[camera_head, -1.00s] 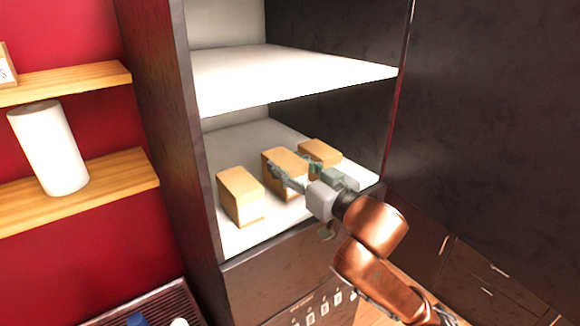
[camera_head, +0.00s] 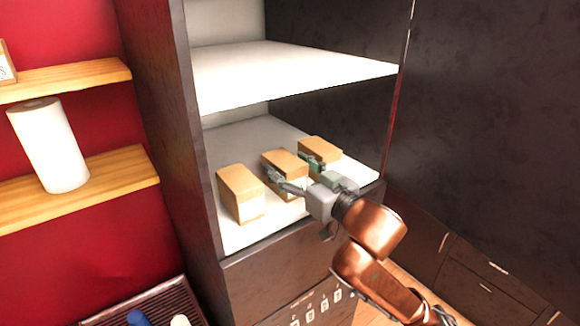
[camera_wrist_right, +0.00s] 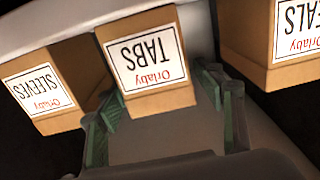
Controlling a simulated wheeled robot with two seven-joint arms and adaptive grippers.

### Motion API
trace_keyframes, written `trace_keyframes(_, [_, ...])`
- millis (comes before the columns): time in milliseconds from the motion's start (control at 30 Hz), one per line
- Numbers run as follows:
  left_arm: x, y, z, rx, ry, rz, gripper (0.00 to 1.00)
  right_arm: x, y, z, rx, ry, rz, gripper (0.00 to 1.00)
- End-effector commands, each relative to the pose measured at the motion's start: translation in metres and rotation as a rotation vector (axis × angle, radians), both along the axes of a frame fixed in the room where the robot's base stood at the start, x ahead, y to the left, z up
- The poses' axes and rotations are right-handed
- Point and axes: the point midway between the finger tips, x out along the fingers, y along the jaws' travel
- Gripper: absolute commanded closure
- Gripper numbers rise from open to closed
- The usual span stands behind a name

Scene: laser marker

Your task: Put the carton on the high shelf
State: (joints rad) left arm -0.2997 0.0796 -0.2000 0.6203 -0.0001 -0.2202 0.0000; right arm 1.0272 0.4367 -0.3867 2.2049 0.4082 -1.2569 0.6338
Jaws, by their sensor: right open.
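Three brown cartons stand in a row on the lower white shelf of the cabinet: a left one (camera_head: 240,194), a middle one (camera_head: 284,161) and a right one (camera_head: 321,150). The right wrist view shows their labels upside down: TABS (camera_wrist_right: 149,65) in the middle, SLEEVES (camera_wrist_right: 42,88) on one side, and one ending in EALS (camera_wrist_right: 290,40) on the other. My right gripper (camera_head: 289,170) is open, its fingers at either side of the TABS carton's near end; contact is unclear. The high shelf (camera_head: 290,76) is the white board above. My left gripper is out of view.
The high shelf's visible surface is bare. The dark cabinet side wall (camera_head: 165,120) stands left of the cartons. Wooden wall shelves (camera_head: 110,178) with a white paper roll (camera_head: 50,146) are further left. Drawers (camera_head: 475,280) lie at lower right.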

Motion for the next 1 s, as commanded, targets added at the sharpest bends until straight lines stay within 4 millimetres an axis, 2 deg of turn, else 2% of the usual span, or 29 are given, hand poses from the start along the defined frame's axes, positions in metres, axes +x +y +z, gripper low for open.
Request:
trace_keyframes(167, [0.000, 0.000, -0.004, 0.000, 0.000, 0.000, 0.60, -0.010, -0.007, 0.002, 0.001, -0.003, 0.001, 0.38])
trace_keyframes(600, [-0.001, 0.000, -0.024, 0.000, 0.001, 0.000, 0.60, -0.080, -0.059, 0.002, 0.000, -0.004, -0.001, 0.38])
trace_keyframes(800, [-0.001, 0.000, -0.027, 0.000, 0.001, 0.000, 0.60, -0.095, -0.069, 0.002, 0.000, 0.000, 0.000, 0.38])
trace_keyframes(1000, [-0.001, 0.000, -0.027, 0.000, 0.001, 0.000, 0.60, -0.097, -0.071, 0.002, 0.000, 0.000, -0.001, 0.38])
